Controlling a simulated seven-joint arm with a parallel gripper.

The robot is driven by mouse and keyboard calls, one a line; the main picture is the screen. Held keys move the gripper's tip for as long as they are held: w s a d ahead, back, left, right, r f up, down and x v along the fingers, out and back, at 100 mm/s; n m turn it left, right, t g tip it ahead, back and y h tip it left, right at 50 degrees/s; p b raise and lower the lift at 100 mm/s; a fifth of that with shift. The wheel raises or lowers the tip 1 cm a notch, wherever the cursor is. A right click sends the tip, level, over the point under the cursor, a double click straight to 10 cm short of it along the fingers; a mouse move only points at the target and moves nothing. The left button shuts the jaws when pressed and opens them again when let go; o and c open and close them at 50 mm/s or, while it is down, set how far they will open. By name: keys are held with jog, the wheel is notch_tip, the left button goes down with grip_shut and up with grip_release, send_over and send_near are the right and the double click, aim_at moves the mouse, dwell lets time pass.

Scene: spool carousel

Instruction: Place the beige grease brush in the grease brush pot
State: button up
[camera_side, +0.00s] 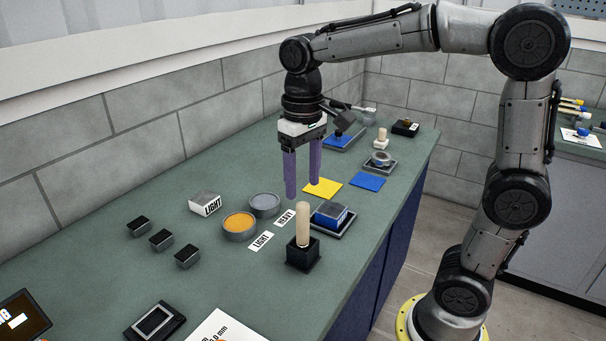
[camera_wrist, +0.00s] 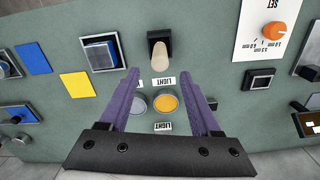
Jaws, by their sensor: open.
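The beige grease brush (camera_side: 303,224) stands upright in a square black pot (camera_side: 303,256) near the front edge of the bench. Only its beige handle shows; its lower end is hidden inside the pot. In the wrist view, the brush handle (camera_wrist: 160,57) and the black pot (camera_wrist: 158,36) appear just beyond the fingertips, roughly centred between them. My gripper (camera_side: 303,190) is open and empty, with purple fingers pointing down, above and apart from the handle. The fingers also show in the wrist view (camera_wrist: 160,74).
A tin of orange grease (camera_side: 239,224) and a grey tin (camera_side: 264,204) stand left of the pot, near LIGHT and HEAVY labels. A blue block on a black tray (camera_side: 331,217) is close on the pot's right. Several small black blocks (camera_side: 161,239) lie farther left. Bare bench lies between.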

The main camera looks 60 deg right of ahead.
jog(key=shift+r, duration=0.3)
jog(key=s+f+n+t, duration=0.2)
jog(key=s+t, duration=0.3)
jog(key=s, duration=0.9)
jog(key=shift+s+f+t, duration=0.3)
jog(key=shift+f, duration=0.15)
